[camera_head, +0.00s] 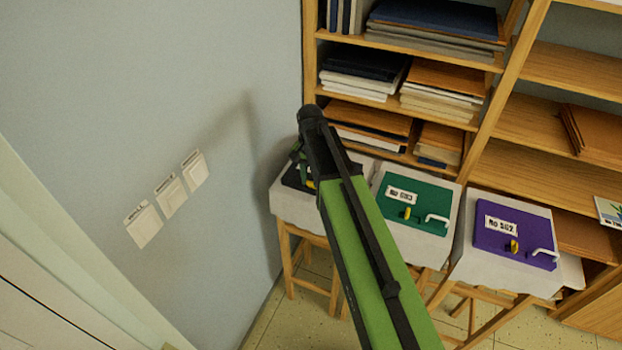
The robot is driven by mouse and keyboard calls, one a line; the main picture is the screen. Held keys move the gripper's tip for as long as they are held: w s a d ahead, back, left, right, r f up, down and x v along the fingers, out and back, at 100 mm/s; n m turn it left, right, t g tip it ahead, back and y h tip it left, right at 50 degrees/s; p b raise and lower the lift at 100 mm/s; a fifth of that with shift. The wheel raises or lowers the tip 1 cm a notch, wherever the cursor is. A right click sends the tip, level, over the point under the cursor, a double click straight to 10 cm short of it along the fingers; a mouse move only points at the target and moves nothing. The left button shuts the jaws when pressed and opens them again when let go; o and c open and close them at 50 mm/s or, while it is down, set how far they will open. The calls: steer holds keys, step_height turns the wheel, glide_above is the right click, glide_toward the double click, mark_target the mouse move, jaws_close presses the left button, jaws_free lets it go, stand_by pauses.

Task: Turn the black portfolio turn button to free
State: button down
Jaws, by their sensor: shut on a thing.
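The black portfolio (291,178) lies on the leftmost easel stand, mostly hidden behind my arm. A bit of its yellow turn button (310,184) shows beside the arm; which way the button points cannot be made out. My gripper (301,164) reaches down over this portfolio from the arm's far end, largely covered by my own wrist. It is shut on the turn button, though the fingertips are hardly visible.
To the right stand a green portfolio (428,188) and a purple portfolio (500,240), each with a yellow button and a pale handle. Wooden shelves (470,122) rise behind. The wall on the left carries several white switches (170,197).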

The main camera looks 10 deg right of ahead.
steer(key=shift+m, duration=0.4)
steer(key=c, duration=1.1)
jaws_free()
step_height(320, 180, up, 17)
steer(key=p, duration=1.7)
steer(key=shift+r, duration=0.2)
